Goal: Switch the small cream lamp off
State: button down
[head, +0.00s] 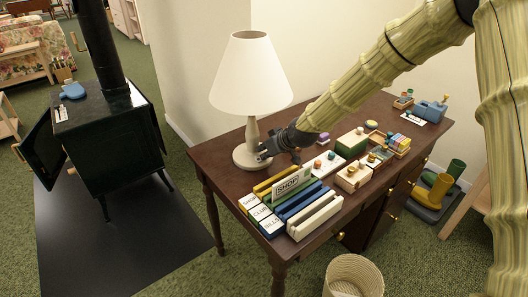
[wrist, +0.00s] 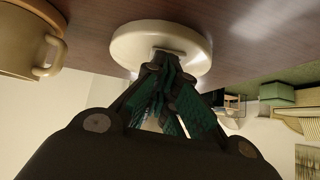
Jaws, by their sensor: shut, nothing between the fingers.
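The small cream lamp (head: 250,78) stands upright at the left back of the brown desk, with a wide pale shade, a turned stem and a round base. In the head view its shade looks pale, and I cannot tell whether it is lit. In the wrist view, which is upside down, the lamp's round base (wrist: 190,48) lies beyond my fingertips. My gripper (head: 264,154) is shut and empty, low in front of the stem and base. Its fingers (wrist: 165,62) overlap the base in the wrist view; contact is unclear. No switch can be made out.
A tan mug (wrist: 25,42) shows in the wrist view. A wastebasket (head: 354,276) stands in front; a black stove (head: 105,135) is at left.

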notch_tip(320, 180, up, 4)
jog(key=p, duration=0.3)
jog(key=shift+a+r, duration=0.15)
jog(key=shift+r, duration=0.1)
jog(key=shift+s+d+r, duration=0.1)
jog(key=shift+s+d, duration=0.1)
jog(key=shift+s, duration=0.15)
jog(key=v, duration=0.9)
jog(key=shift+s+a+b, duration=0.3)
jog(key=shift+a, duration=0.05)
